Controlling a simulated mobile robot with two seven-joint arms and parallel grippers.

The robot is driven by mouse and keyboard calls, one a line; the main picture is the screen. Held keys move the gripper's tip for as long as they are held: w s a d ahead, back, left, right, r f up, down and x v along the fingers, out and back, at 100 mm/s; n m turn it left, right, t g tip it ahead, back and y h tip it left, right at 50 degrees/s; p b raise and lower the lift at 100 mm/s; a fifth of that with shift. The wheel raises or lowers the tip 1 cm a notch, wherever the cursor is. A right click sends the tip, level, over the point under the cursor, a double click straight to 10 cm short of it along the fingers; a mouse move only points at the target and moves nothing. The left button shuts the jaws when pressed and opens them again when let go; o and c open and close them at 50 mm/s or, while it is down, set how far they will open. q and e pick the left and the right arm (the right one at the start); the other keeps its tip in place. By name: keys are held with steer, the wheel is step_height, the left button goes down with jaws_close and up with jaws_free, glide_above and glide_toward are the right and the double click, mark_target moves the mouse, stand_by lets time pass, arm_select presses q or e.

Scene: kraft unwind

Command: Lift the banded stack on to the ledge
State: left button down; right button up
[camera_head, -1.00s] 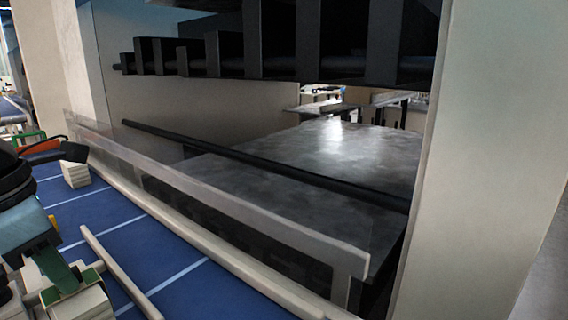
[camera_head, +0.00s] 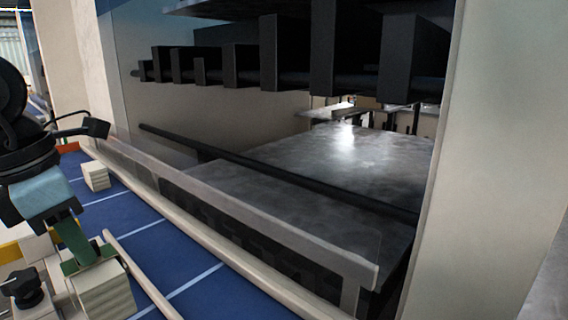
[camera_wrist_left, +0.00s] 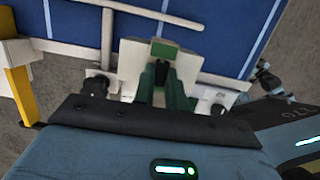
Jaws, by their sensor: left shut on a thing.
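My left gripper (camera_head: 84,258), with green fingers, is shut on a pale cream layered stack (camera_head: 106,292) at the lower left of the head view. In the left wrist view the green fingers (camera_wrist_left: 165,82) are close together against the pale stack (camera_wrist_left: 150,56). I cannot tell whether the held stack touches what is below it. A second small pale stack (camera_head: 95,176) stands on the blue ruled surface (camera_head: 135,222), beyond the gripper. I cannot tell which surface is the ledge. My right gripper is not in view.
A pale rail (camera_head: 235,212) runs along the blue surface, before a machine opening with a grey metal bed (camera_head: 335,165). A dark bar (camera_head: 280,172) crosses the opening, with dark blocks (camera_head: 265,60) above. A thin pale rod (camera_head: 138,275) lies beside the held stack.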

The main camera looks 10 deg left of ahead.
arm_select(q)
step_height(320, 180, up, 16)
steer(key=p, duration=0.5)
steer(key=shift+r, duration=0.15)
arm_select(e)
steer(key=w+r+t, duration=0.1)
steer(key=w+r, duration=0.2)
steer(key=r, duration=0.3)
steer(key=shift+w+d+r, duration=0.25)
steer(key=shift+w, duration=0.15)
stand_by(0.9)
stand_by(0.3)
arm_select(q)
steer(key=w+a+b, duration=0.1)
steer(key=w+a, duration=0.4)
steer(key=a, duration=0.5)
steer(key=shift+w+a, duration=0.25)
steer(key=shift+a, duration=0.1)
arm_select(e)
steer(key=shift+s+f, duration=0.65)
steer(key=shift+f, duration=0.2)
arm_select(q)
steer(key=w+a, duration=0.5)
steer(key=a, duration=0.5)
steer(key=shift+w+a, duration=0.3)
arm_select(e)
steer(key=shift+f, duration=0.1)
